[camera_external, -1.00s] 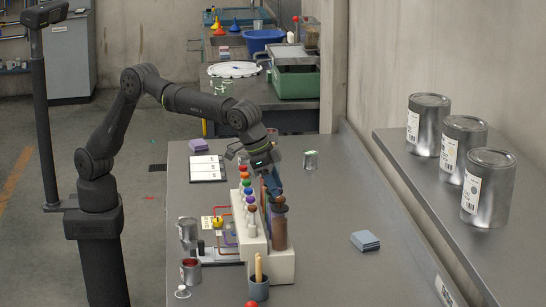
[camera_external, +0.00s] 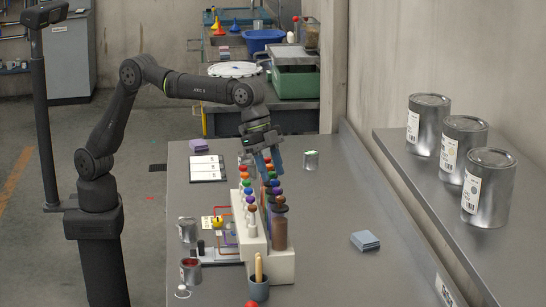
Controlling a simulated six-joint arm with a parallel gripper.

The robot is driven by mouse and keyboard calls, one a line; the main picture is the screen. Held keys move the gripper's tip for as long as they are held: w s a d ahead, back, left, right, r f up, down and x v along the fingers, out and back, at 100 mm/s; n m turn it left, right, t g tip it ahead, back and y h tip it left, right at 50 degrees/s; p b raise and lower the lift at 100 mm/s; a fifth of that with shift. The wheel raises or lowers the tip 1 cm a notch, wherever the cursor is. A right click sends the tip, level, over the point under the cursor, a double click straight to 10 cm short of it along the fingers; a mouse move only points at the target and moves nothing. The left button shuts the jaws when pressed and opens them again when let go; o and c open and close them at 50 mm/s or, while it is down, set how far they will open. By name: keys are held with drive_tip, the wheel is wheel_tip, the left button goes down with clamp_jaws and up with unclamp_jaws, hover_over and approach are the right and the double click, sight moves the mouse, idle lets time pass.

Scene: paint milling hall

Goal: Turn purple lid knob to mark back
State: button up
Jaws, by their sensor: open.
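A row of jars with coloured lid knobs runs along a pale rack (camera_external: 281,265) on the bench. A small purple knob (camera_external: 277,191) appears to sit near the front end of the right-hand row, just behind a brown-orange one. Its mark is too small to read. My gripper (camera_external: 267,170) points down over the far part of this row, with its blue fingers apart. It is above and behind the purple knob. The fingers hide some of the far knobs, and I cannot tell whether they touch any.
A second row of coloured knobs (camera_external: 247,192) stands close on the left. A panel with a yellow knob (camera_external: 217,221), open cans (camera_external: 191,271) and a brush pot (camera_external: 258,289) lie nearby.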

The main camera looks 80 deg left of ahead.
drive_tip(key=v, duration=1.4)
drive_tip(key=s+a+r+m+t+y, duration=0.1)
drive_tip(key=s+a+r+m, duration=0.4)
drive_tip(key=a, duration=0.5)
wheel_tip(320, 180, up, 2)
drive_tip(key=shift+s+r+m, duration=0.1)
drive_tip(key=shift+s+m, duration=0.05)
drive_tip(key=shift+m, duration=0.65)
drive_tip(key=n+g+h, duration=0.1)
drive_tip(key=n+g, duration=0.1)
drive_tip(key=n, duration=0.2)
approach(276, 188)
drive_tip(key=x, duration=0.8)
drive_tip(key=shift+d+f, duration=0.1)
drive_tip(key=shift+f, duration=0.3)
clamp_jaws()
drive_tip(key=shift+n, duration=0.3)
